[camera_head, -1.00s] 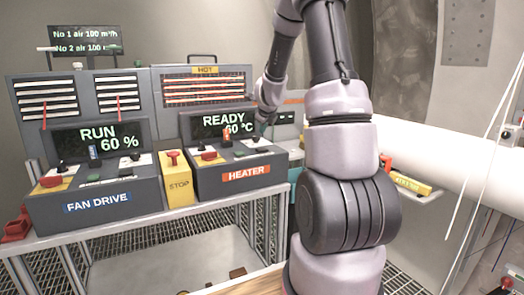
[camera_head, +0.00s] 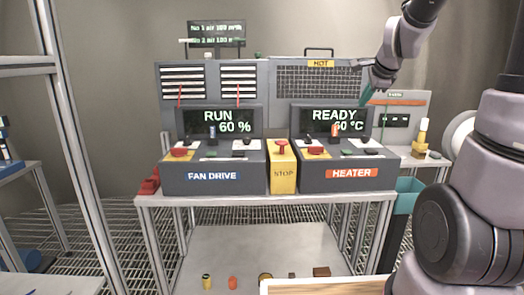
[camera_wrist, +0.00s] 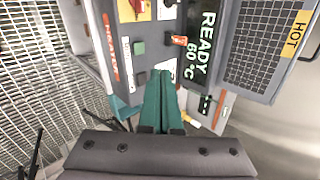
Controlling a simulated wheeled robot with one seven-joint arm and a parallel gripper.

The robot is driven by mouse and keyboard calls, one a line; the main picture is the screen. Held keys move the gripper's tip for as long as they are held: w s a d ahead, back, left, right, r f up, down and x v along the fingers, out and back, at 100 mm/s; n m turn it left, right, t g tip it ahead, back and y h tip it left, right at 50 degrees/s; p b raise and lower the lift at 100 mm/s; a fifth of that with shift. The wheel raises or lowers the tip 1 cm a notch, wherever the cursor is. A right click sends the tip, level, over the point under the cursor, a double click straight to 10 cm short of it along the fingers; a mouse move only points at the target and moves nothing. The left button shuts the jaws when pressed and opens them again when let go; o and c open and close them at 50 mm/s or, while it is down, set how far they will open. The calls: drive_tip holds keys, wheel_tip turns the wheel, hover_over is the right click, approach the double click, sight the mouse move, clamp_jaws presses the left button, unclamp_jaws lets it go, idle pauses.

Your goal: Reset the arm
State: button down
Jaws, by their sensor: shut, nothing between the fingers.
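My arm reaches in from the right of the head view, with its wrist raised in front of the heater's grille. My gripper (camera_head: 366,97) has dark green fingers pressed together, pointing down near the right edge of the heater display. In the wrist view the shut fingers (camera_wrist: 161,85) point towards the heater panel, with nothing between them. The heater console (camera_head: 335,178) shows READY 60 °C. The fan drive console (camera_head: 212,180) on its left shows RUN 60 %. I cannot tell the exact gap between fingertips and panel.
A yellow STOP box (camera_head: 283,172) stands between the consoles on the steel table (camera_head: 265,197). A teal bin (camera_head: 407,196) is at the table's right. A metal rack post (camera_head: 75,130) rises at left. Several small objects, including an orange one (camera_head: 232,282), lie low in front.

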drive_tip(key=s+a+r+n+g, duration=0.1)
drive_tip(key=s+a+r+n, duration=0.1)
drive_tip(key=s+n, duration=0.5)
drive_tip(key=s+a+r+n+y, duration=0.1)
drive_tip(key=s+a+n, duration=0.3)
drive_tip(key=s, duration=1.2)
drive_tip(key=r+n, duration=0.1)
drive_tip(key=n, duration=0.2)
drive_tip(key=shift+s+a+n+g+y, duration=0.3)
drive_tip(key=shift+s+a+n+g, duration=0.1)
